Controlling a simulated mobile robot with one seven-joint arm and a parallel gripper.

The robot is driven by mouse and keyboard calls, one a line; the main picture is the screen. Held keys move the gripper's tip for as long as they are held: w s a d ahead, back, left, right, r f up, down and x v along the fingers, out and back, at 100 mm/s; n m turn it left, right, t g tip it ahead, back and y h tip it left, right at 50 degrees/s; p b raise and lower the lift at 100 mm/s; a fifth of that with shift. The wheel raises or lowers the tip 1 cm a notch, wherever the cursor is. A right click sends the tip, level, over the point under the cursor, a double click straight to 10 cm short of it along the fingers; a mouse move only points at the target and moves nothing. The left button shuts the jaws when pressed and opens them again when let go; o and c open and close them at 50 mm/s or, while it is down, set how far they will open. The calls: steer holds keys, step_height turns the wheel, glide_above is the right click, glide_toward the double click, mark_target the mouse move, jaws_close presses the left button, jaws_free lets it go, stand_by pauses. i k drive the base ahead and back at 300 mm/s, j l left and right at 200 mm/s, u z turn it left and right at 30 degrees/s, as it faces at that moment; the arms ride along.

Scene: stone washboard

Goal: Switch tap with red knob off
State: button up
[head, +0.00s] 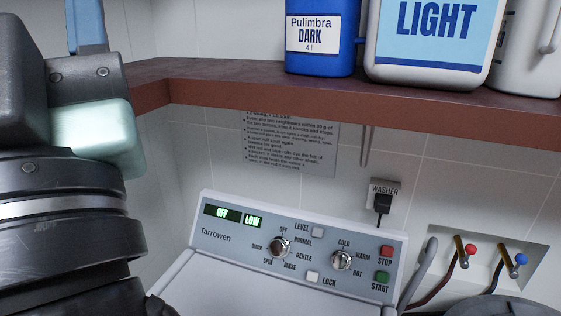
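The tap with the red knob (471,249) sits in a pale recessed wall box at the lower right, behind and to the right of the washer. Its brass body slants down to a dark red hose. Beside it on the right is a similar tap with a blue knob (520,259) and a dark hose. The red knob is small here, and I cannot tell whether its tap is on or off. My dark arm fills the left edge, far from the taps. My gripper's fingertips do not show, so I cannot see whether it is open or shut.
The washer's control panel (222,242) stands low in the middle, its displays reading OFF and LOW. A brown shelf (400,108) with large detergent containers crosses above. A grey hose (424,265) rises left of the taps. A black plug (382,204) is in the wall.

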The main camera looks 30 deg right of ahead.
mark_target(471, 249)
steer(key=k+l+z, duration=0.1)
steer(key=k+z, duration=0.3)
steer(key=k+l+z, duration=0.2)
steer(key=z, duration=1)
